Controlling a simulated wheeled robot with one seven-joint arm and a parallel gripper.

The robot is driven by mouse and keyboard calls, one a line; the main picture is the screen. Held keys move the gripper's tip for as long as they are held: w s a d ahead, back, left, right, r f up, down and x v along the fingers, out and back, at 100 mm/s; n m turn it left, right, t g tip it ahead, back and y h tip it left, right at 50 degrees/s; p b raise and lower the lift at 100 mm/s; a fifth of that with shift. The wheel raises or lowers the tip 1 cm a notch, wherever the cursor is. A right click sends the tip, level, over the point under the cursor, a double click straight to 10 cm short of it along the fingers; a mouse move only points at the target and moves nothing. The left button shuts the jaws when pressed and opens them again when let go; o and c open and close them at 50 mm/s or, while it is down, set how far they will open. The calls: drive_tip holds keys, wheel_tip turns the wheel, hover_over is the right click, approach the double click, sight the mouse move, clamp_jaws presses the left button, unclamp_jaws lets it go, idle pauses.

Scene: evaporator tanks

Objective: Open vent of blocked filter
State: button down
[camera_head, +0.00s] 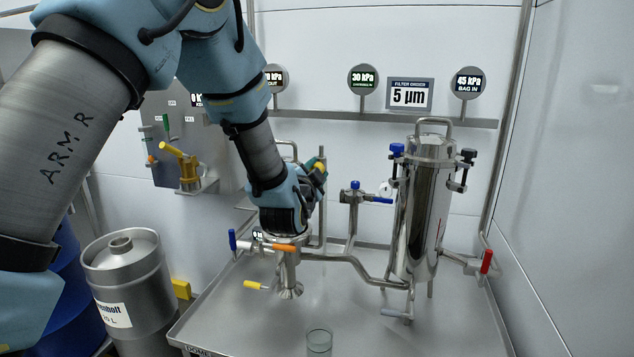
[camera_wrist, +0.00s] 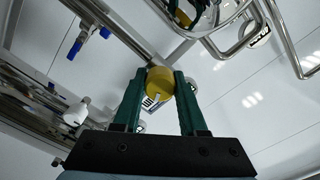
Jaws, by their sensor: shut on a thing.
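My gripper (camera_wrist: 160,88) has its two green fingers closed on the sides of a round yellow knob (camera_wrist: 160,82) with a pale mark on its face. In the head view my gripper is over the left filter, whose housing is mostly hidden behind my arm; its top handle (camera_head: 288,146) shows. A bit of yellow (camera_head: 320,166) shows beside the gripper there. The right filter (camera_head: 422,215) is an upright shiny steel housing with a blue knob (camera_head: 397,150) and a black knob (camera_head: 468,155) near its top. A gauge (camera_head: 363,78) reads 30 kPa; the gauge at its left is partly hidden.
The steel tray table (camera_head: 440,325) carries pipes, an orange-handled valve (camera_head: 284,247), a blue-handled valve (camera_head: 382,200) and a red-handled valve (camera_head: 486,262). A glass beaker (camera_head: 319,342) stands at the front. A steel keg (camera_head: 128,290) is at left. A "BAG IN" gauge (camera_head: 468,82) reads 45 kPa.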

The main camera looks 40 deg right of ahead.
drive_tip(key=m+b, duration=0.2)
drive_tip(key=m, duration=0.2)
drive_tip(key=shift+f+m+b, duration=0.1)
drive_tip(key=shift+m+b, duration=0.2)
drive_tip(key=shift+m, duration=0.1)
idle(0.5)
drive_tip(key=shift+c, duration=2.3)
unclamp_jaws()
drive_tip(key=shift+a, duration=0.1)
drive_tip(key=b+v, duration=0.1)
drive_tip(key=v, duration=0.9)
drive_tip(key=shift+s+a+b, duration=0.15)
drive_tip(key=shift+a+b, duration=0.1)
drive_tip(key=shift+b, duration=0.15)
